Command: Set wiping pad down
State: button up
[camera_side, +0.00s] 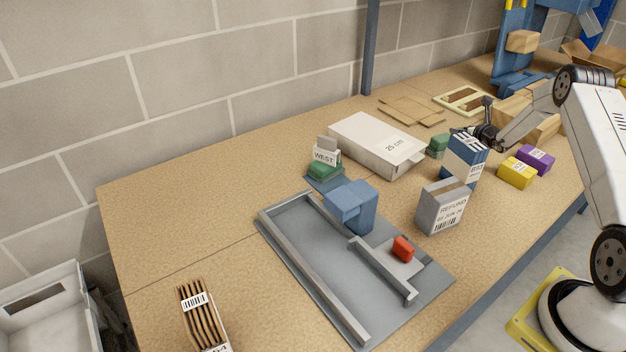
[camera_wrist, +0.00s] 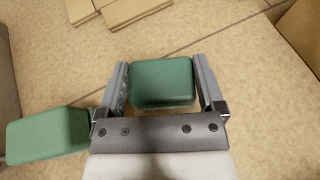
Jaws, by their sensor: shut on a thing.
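My gripper (camera_wrist: 164,88) is shut on a green wiping pad (camera_wrist: 162,82), a rounded block between its two fingers. The pad shows against the tan table top; whether it touches the table I cannot tell. A second green block (camera_wrist: 45,135) lies just left of my gripper in the wrist view. In the side view my gripper (camera_side: 478,131) is behind the blue-and-white striped carton (camera_side: 465,160), and the held pad is hidden or cannot be made out there. A green block (camera_side: 438,146) shows between that carton and the white box (camera_side: 375,145).
Flat cardboard (camera_side: 412,110) lies behind, also in the wrist view (camera_wrist: 118,10). A grey carton (camera_side: 443,208), yellow box (camera_side: 516,173) and purple box (camera_side: 536,159) stand nearby. A grey fixture plate (camera_side: 318,265) lies in front. Bare table (camera_side: 190,200) spreads at the left.

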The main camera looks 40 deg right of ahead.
jog(key=shift+f, duration=0.15)
jog(key=o, duration=1)
jog(key=shift+c, duration=0.2)
jog(key=shift+r, duration=0.2)
jog(key=shift+v, duration=6)
